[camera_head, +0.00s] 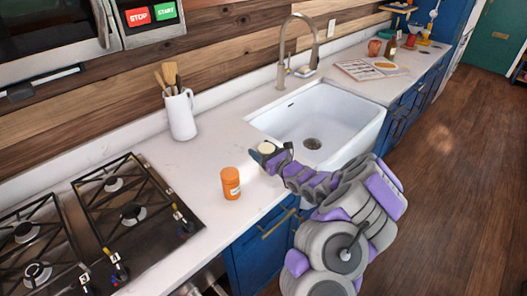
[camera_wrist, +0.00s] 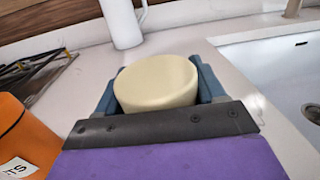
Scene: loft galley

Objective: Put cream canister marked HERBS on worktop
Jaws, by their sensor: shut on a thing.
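The cream canister (camera_wrist: 158,82) sits between the two fingers of my gripper (camera_wrist: 158,90) in the wrist view, and the fingers are shut on it. Its label is not visible. In the head view my gripper (camera_head: 268,153) holds the cream canister (camera_head: 267,148) at the worktop (camera_head: 215,150), just left of the sink. Whether the canister's base touches the worktop is hidden by my gripper.
An orange canister (camera_head: 231,183) stands on the worktop left of my gripper. A white jug (camera_head: 181,116) with wooden utensils is behind. The sink (camera_head: 315,120) lies to the right, the gas hob (camera_head: 120,215) to the left. Bare worktop lies between jug and orange canister.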

